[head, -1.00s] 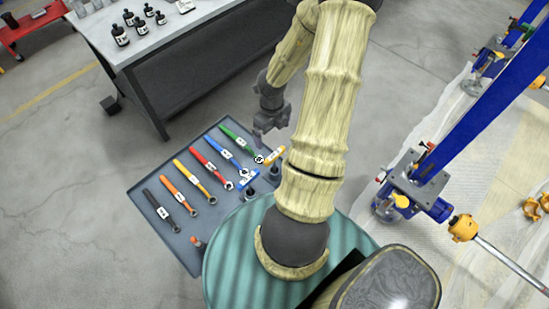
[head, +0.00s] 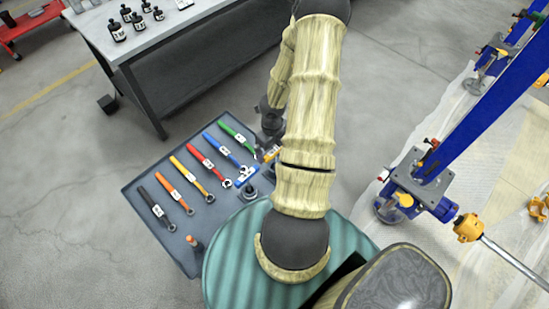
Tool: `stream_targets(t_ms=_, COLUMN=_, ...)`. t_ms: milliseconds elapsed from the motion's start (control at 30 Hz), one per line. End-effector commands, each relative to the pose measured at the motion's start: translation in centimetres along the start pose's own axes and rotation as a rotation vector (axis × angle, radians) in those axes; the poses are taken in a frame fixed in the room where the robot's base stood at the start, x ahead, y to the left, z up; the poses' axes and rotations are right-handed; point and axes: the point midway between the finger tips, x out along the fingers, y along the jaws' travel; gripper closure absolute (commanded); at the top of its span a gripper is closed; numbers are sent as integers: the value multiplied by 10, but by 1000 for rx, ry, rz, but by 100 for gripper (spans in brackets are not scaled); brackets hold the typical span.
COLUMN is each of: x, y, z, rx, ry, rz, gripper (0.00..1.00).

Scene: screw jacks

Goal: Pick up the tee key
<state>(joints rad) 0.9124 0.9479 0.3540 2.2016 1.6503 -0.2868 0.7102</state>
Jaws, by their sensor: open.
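Which piece is the tee key is not marked. Two T-shaped pieces stand at the right side of the grey tray: one with a blue bar (head: 245,177) and a white label, and one with a yellow-orange bar (head: 271,153), now partly hidden by my arm. My gripper (head: 266,141) is low over the tray's upper right corner, just above or beside the yellow-orange bar. It is open, and nothing shows in it. My forearm hides part of it, and I cannot tell whether the jaws touch or surround the bar.
Several wrenches with coloured handles lie in a row on the tray (head: 139,206). A small orange-topped piece (head: 193,241) stands at its near edge. A workbench (head: 150,38) with dark bottles is behind. A blue jack frame (head: 455,130) stands at right.

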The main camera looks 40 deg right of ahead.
Motion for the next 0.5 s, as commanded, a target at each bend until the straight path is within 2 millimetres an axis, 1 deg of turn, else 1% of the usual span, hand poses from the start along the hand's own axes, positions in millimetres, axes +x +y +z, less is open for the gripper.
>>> stream_targets(t_ms=333, x=2, y=0, z=0, rx=0, ry=-1, rz=0, gripper=0)
stream_targets(t_ms=433, x=9, y=0, z=-1, rx=0, ry=0, rz=1, gripper=0)
stream_targets(t_ms=500, x=17, y=-1, z=-3, rx=0, ry=1, rz=2, gripper=0)
